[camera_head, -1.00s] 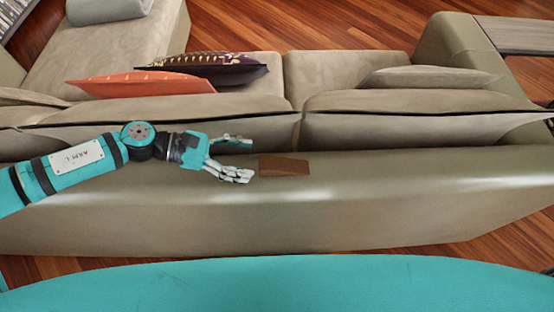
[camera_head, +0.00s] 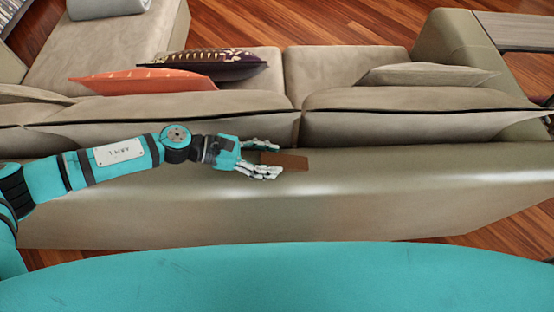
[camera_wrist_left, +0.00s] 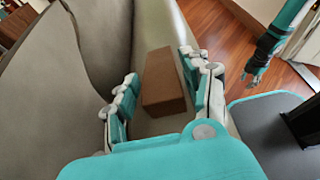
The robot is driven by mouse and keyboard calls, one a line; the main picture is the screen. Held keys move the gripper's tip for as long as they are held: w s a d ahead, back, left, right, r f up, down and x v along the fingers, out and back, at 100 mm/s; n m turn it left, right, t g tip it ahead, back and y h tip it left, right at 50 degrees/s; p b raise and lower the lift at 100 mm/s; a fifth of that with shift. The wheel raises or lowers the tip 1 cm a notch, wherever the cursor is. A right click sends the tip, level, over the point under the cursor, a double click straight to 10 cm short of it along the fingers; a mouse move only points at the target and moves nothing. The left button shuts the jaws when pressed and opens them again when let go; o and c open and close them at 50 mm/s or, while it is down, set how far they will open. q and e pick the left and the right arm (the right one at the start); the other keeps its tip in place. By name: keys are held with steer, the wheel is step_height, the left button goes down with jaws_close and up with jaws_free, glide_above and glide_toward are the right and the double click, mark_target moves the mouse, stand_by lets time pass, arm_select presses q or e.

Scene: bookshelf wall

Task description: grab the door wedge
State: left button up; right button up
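The door wedge (camera_head: 294,160) is a small brown block lying on the top of the sofa's back ledge (camera_head: 400,185). My left gripper (camera_head: 276,161) reaches it from the left, open, with one finger on each side of its near part. In the left wrist view the wedge (camera_wrist_left: 163,82) lies between the open fingers (camera_wrist_left: 158,80). A gap shows on its left side; the right finger is close to it, and I cannot tell whether they touch. My right gripper (camera_wrist_left: 254,69) shows small at the upper right of that view; its fingers are too small to read.
Sofa back cushions (camera_head: 400,122) rise just behind the ledge. An orange pillow (camera_head: 140,81) and a dark patterned pillow (camera_head: 212,65) lie on the seat. The ledge to the right of the wedge is clear. Wooden floor (camera_head: 330,25) lies beyond the sofa.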

arm_select(q)
steer(key=c, duration=0.8)
steer(key=shift+r, duration=0.1)
